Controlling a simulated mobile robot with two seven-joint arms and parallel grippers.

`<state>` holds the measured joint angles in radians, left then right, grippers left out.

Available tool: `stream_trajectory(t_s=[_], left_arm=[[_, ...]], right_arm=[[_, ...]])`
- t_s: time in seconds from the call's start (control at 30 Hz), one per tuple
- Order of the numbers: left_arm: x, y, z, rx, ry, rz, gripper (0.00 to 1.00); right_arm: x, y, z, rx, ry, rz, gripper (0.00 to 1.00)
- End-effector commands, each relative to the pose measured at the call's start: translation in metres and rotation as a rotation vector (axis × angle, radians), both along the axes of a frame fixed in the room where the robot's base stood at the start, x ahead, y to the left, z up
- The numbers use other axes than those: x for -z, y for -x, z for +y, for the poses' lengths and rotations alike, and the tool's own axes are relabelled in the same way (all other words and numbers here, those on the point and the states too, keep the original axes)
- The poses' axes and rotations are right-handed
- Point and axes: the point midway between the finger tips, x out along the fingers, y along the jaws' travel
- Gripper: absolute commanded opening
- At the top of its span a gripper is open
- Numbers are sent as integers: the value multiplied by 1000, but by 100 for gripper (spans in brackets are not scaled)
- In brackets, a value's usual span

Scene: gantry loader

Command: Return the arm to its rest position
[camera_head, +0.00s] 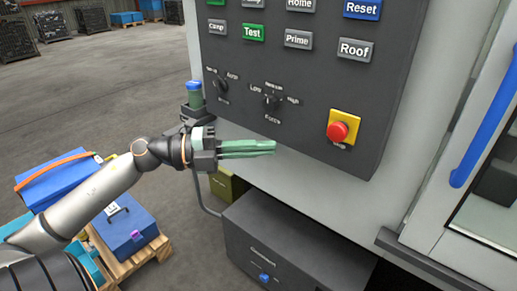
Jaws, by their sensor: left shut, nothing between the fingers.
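My left arm comes in from the lower left. My left gripper (274,147) is shut and empty, its green fingers pointing right, in front of the lower edge of the dark control panel (305,105). The panel carries a green Test button (253,32), a grey Prime button (298,39), a grey Roof button (355,49) and a blue Reset button (362,8). Two black knobs sit below them, one of them the Force knob (271,101). A red emergency button (338,131) on a yellow plate is right of the gripper. My right gripper is not in view.
A dark drawer cabinet (290,240) stands below the panel. A blue door handle (487,120) is at the right. Blue cases (128,232) lie on a wooden pallet near my arm. A blue-topped green cylinder (195,95) is behind the gripper. Open floor (120,85) lies at the upper left.

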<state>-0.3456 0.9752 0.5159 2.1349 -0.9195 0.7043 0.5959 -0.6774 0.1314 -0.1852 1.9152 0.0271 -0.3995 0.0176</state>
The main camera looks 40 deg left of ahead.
Motion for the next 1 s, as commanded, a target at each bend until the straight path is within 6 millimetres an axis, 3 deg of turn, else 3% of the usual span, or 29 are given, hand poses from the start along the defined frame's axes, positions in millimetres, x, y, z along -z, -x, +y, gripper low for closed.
stream_trajectory(t_s=[0.63, 0.77, 0.87, 0.97, 1.0], left_arm=[[0, 2, 2, -1, 1, 1, 0], [5, -1, 5, -28, 75, 19, 0], [24, -9, 15, -115, 255, 73, 0], [67, -17, 31, -284, 513, 189, 0], [93, -17, 36, -369, 615, 256, 0]], right_arm=[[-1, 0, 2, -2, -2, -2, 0], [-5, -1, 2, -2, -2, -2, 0], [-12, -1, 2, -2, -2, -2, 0], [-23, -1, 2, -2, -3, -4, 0], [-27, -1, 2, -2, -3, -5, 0]])
